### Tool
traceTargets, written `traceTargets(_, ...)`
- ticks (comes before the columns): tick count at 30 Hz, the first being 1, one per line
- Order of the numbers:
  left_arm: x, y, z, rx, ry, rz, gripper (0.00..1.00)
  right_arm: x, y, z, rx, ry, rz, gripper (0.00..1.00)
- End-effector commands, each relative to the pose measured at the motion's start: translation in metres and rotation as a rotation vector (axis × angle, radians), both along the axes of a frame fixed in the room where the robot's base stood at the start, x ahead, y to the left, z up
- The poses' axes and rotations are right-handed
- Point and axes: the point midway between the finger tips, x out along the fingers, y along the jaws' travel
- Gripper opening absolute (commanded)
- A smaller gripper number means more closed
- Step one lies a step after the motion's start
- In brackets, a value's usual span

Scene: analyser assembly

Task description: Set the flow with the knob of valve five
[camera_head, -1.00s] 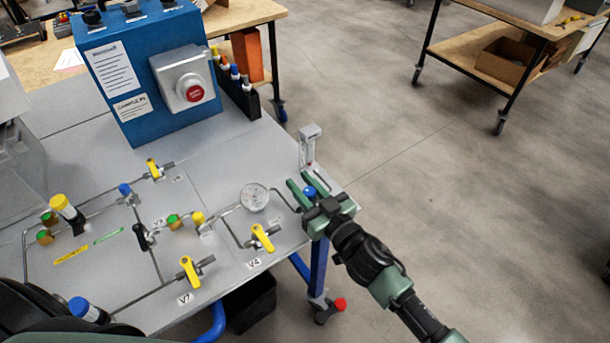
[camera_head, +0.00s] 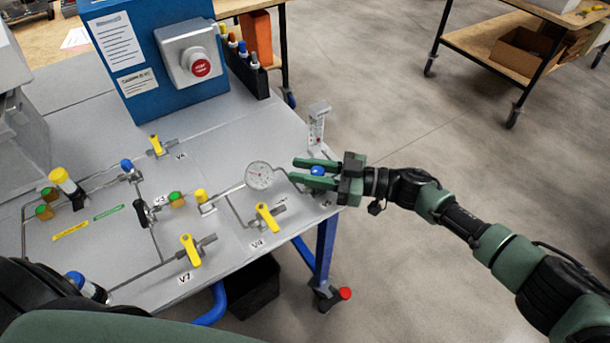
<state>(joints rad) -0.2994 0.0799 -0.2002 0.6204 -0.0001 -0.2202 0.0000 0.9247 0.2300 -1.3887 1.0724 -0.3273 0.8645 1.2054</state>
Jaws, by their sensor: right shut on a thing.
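The blue knob (camera_head: 317,171), which I take for that of valve five, is near the right edge of the grey panel (camera_head: 215,155). My right gripper (camera_head: 315,172) reaches in from the right, with one green finger on the far side of the knob and one on the near side. It is shut on the knob. A round dial gauge (camera_head: 259,175) sits just left of the fingertips. A clear flow meter (camera_head: 317,122) stands upright just behind the gripper. My left gripper is out of view.
Yellow-handled valves V4 (camera_head: 267,216) and V7 (camera_head: 190,249) stand on the panel to the left, joined by thin pipes. A blue box with a red button (camera_head: 201,67) stands behind. Open floor lies right of the table.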

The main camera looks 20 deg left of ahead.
Motion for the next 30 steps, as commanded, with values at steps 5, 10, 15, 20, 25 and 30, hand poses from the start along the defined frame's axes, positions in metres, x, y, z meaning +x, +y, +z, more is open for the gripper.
traceTargets(5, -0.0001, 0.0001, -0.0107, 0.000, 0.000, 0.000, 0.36, -0.0002, -0.0002, -0.0008, 0.001, -0.001, 0.045, 0.00)
traceTargets(10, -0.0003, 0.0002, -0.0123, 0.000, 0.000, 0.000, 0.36, -0.0011, -0.0001, 0.0001, 0.001, 0.001, 0.061, 0.00)
traceTargets(15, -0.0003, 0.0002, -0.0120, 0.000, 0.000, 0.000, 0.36, -0.0014, -0.0001, 0.0007, 0.001, 0.001, 0.064, 0.00)
traceTargets(20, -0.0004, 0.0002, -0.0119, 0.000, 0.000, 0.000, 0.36, -0.0015, 0.0000, 0.0007, 0.001, 0.001, 0.063, 0.00)
traceTargets(25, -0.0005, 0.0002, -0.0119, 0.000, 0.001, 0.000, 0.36, -0.0017, 0.0001, 0.0005, 0.001, 0.001, 0.064, 0.49)
traceTargets(30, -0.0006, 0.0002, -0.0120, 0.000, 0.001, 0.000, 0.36, -0.0019, 0.0001, 0.0003, 0.001, 0.001, 0.064, 0.49)
